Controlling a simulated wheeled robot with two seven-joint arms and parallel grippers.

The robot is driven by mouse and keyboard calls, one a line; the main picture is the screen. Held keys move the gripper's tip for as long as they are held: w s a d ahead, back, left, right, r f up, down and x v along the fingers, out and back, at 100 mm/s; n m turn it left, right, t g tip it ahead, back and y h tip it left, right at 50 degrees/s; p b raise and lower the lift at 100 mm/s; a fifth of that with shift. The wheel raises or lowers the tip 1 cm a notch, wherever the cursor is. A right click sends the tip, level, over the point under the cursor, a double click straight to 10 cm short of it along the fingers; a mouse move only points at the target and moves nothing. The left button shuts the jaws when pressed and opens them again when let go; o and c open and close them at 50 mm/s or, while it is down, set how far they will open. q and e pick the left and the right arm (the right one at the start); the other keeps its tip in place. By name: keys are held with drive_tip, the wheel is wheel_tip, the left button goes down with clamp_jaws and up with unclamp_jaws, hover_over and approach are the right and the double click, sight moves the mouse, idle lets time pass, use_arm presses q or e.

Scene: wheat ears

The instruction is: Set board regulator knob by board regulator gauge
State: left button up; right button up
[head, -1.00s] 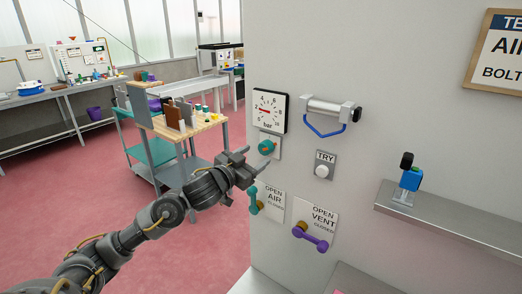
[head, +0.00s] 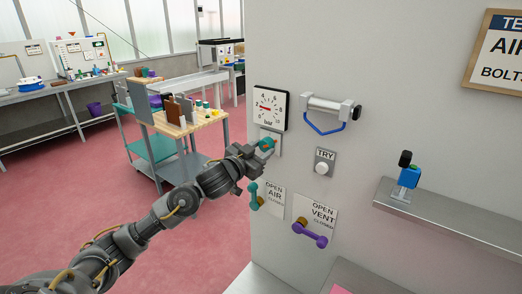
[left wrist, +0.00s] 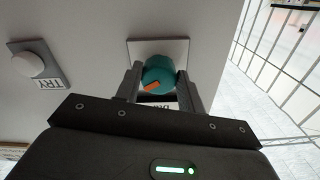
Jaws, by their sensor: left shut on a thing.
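The board regulator knob (head: 266,143) is a teal round knob on a white plate, just below the gauge in the head view. My left gripper (head: 264,151) has its fingers on either side of it and is shut on it. In the left wrist view the knob (left wrist: 158,74) sits between the two fingers and shows an orange mark. The board regulator gauge (head: 270,108) is a white square dial marked in bar, with a red needle pointing left, near 2. My right gripper is not in view.
Below are a teal AIR lever (head: 254,196) and a purple VENT lever (head: 311,234). A TRY button (head: 322,168) is to the right, under a silver cylinder (head: 326,106). A steel shelf (head: 450,215) juts out at right.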

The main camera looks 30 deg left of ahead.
use_arm(q)
drive_tip(key=shift+m, duration=0.4)
drive_tip(key=shift+a+f+m+b, duration=0.1)
drive_tip(key=shift+m+b, duration=0.4)
drive_tip(key=shift+m, duration=0.6)
drive_tip(key=m+b, duration=0.1)
drive_tip(key=m, duration=0.2)
drive_tip(key=shift+m+b, duration=0.3)
drive_tip(key=m+b, duration=0.1)
drive_tip(key=m, duration=0.2)
drive_tip(key=shift+a+b, duration=0.1)
drive_tip(key=shift+b, duration=0.3)
drive_tip(key=shift+r+m+b, duration=0.25)
drive_tip(key=shift+m+b, duration=0.55)
drive_tip(key=shift+m, duration=1)
drive_tip(key=o, duration=1)
drive_tip(key=shift+c, duration=0.2)
